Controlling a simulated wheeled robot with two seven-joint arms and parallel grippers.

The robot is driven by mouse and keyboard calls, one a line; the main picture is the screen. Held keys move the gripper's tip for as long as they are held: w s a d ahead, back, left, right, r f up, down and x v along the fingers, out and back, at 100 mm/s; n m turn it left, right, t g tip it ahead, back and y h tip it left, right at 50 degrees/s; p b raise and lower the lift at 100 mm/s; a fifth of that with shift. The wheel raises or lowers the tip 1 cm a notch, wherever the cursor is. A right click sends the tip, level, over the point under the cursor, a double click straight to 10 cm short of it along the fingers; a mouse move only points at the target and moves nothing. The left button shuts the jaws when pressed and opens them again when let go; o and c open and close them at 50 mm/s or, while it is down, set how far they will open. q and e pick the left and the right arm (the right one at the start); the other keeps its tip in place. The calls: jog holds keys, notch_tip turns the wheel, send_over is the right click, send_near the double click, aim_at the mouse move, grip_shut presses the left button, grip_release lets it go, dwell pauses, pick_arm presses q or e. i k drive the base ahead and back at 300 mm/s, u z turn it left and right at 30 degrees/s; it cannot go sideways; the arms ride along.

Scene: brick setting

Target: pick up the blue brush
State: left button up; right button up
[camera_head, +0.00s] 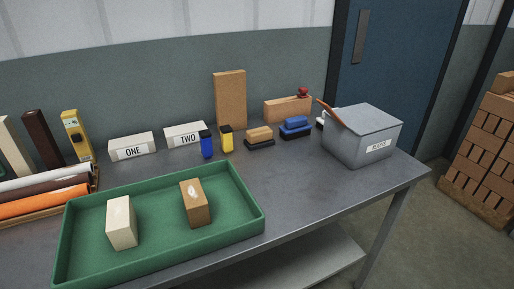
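The blue brush (296,128) lies on the grey table toward the back, right of the middle. It has a blue top over a dark base. A similar brush with a tan top (259,137) lies just left of it. The grey bin (355,146) stands a little to the right of the blue brush. Neither of my grippers shows in the head view.
A green tray (159,255) holds a cream brick (121,222) and a tan brick (194,203). Blue (206,145) and yellow (226,139) items stand left of the brushes. A tan brick (283,109) lies behind them. Table right of the tray is clear.

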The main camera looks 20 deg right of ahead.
aim_at(294, 127)
jog(key=u, duration=2.45)
jog(key=k, duration=2.15)
jog(key=z, duration=1.5)
